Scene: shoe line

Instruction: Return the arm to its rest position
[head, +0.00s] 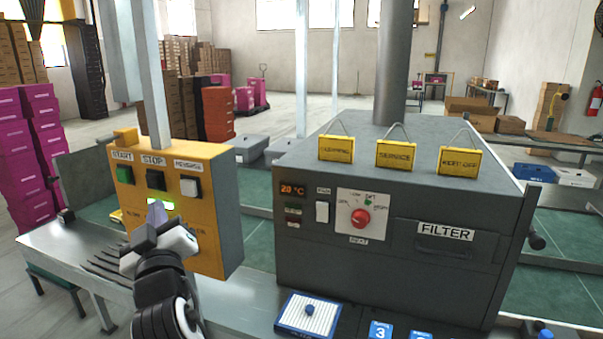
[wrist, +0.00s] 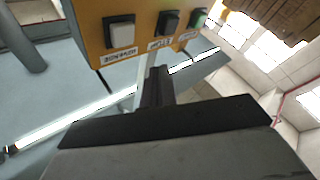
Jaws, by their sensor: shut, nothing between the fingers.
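My gripper (head: 157,213) is in front of the lower part of the yellow control box (head: 225,225) in the head view. Its fingers are shut with nothing between them. The box carries a green START button (head: 125,174), a black STOP button (head: 156,180) and a white REVERSE button (head: 190,187). A green lit strip shows just behind the fingertips, and the arm hides part of the box's lower face. In the wrist view the shut fingers (wrist: 158,85) point toward the box (wrist: 95,40), below its buttons. I cannot tell whether they touch it.
A grey machine (head: 400,270) with a red dial (head: 361,218) and a FILTER panel stands right of the control box. Pink boxes (head: 25,150) are stacked at the left. Open floor lies farther back.

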